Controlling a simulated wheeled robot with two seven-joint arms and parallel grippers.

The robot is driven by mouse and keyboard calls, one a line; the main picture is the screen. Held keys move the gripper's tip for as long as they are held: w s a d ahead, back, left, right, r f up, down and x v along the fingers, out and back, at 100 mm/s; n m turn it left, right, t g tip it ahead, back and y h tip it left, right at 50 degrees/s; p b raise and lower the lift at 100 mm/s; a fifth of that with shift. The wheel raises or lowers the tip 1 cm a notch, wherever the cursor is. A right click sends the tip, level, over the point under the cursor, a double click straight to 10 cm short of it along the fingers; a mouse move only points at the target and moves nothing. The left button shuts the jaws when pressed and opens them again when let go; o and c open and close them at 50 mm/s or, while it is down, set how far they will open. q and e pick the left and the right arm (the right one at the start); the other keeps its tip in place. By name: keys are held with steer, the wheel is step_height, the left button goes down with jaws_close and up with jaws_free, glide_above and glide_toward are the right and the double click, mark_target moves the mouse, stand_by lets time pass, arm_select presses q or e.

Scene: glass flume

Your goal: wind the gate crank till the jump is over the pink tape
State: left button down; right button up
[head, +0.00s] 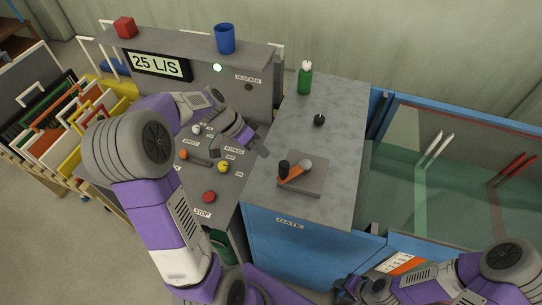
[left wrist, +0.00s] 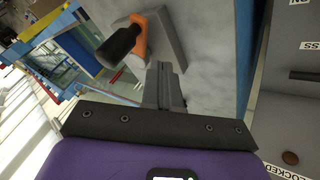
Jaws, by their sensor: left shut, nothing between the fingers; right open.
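The gate crank (head: 291,175) has an orange arm and an upright black handle on a grey block, on top of the blue cabinet labelled GATE. In the left wrist view the crank's black handle (left wrist: 121,44) is ahead and left of my fingers. My left gripper (head: 262,150) is shut and empty, left of the crank and apart from it. My right gripper (head: 346,288) is open at the bottom, in front of the flume. The glass flume (head: 455,150) holds greenish water. A pale strip (head: 433,149) and a red strip (head: 511,168) mark it; which is the pink tape and where the jump lies are unclear.
The control console (head: 225,178) has a red STOP button (head: 209,197), a yellow knob (head: 223,167) and a display (head: 159,66) reading 25 L/S. A green bottle (head: 305,78) and a black knob (head: 319,120) stand behind the crank.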

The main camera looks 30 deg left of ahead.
arm_select(q)
steer(key=d, duration=0.2)
steer(key=d+p, duration=0.1)
steer(key=d, duration=0.1)
steer(key=shift+s, duration=0.4)
steer(key=shift+s+d+b, duration=0.45)
steer(key=shift+d+b, duration=0.35)
steer(key=shift+d, duration=0.05)
